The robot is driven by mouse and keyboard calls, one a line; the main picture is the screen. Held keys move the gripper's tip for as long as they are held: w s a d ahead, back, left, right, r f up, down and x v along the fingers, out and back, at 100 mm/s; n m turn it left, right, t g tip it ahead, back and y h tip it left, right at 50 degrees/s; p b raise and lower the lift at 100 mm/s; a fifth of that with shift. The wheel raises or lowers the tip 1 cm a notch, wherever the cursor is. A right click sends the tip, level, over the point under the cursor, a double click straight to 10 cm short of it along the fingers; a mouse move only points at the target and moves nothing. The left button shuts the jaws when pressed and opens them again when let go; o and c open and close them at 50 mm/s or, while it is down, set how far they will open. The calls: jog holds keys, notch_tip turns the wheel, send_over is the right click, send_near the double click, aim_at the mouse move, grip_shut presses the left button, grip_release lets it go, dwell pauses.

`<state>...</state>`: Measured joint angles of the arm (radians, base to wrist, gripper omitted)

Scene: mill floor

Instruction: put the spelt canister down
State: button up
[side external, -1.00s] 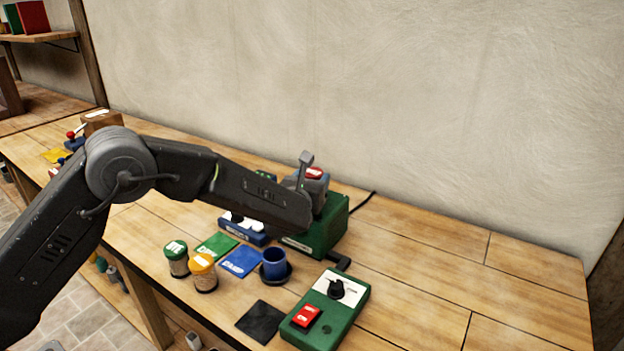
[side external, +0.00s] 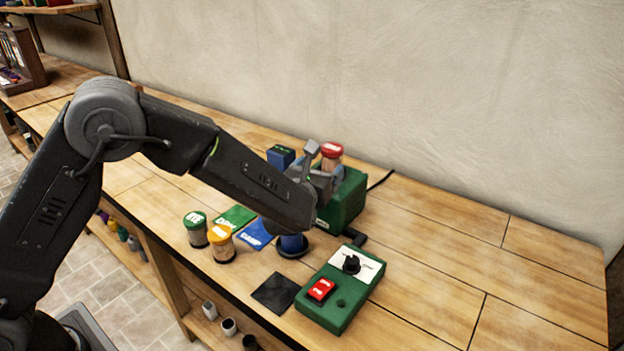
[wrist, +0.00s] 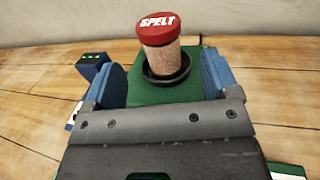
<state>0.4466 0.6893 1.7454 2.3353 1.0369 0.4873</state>
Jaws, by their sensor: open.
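The spelt canister (wrist: 157,45) has a red lid marked SPELT and a pinkish-brown body. In the wrist view it stands, leaning slightly left, in a dark ring (wrist: 166,80) on top of a green machine (wrist: 165,97). In the side view its red lid (side external: 332,149) shows above and behind my gripper (side external: 320,177). My gripper (wrist: 162,82) is open, with one blue finger pad on each side of the ring and clear gaps between pads and canister. The canister's bottom is hidden by the ring.
A blue box with green lights (side external: 280,156) stands behind my arm. The bench is clear at right.

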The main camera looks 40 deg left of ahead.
jog(key=shift+v, duration=2.35)
jog(key=s+a+r+n+g+y, duration=0.3)
jog(key=s+a+n+g, duration=0.2)
jog(key=s+a+n, duration=0.4)
jog(key=s+a+r+n+g+y, duration=0.3)
jog(key=s+a+n+g, duration=0.4)
jog(key=n, duration=0.3)
jog(key=s+d+r+n+h, duration=0.1)
jog(key=s+d+n+h, duration=0.3)
jog(key=s+n, duration=0.3)
jog(key=s+d+r+n+h, duration=0.2)
jog(key=s+d+n+h, duration=0.2)
jog(key=s, duration=0.5)
jog(key=n+h, duration=0.2)
jog(key=n, duration=0.1)
jog(key=shift+w+d, duration=0.1)
jog(key=shift+d, duration=0.05)
